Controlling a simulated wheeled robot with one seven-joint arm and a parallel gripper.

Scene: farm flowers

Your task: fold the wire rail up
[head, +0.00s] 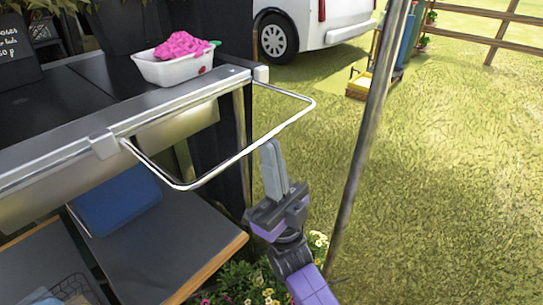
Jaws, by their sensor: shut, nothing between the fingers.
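The wire rail (241,156) is a bent silver wire loop on the front edge of the stall counter (62,85). It sticks outward from two mounts, one at the near left and one by the counter's right corner. It looks roughly level with the counter edge. My gripper (271,149) points upward with its grey fingers together and nothing between them. The fingertips show just below the rail's outer bar in the picture. I cannot tell whether they touch it.
A white tub (173,69) with a pink cloth stands on the counter near the rail. A metal pole (368,130) rises right of my gripper. A lower shelf (182,245) with a blue item is under the counter. Flowers grow below; open grass (450,190) lies right.

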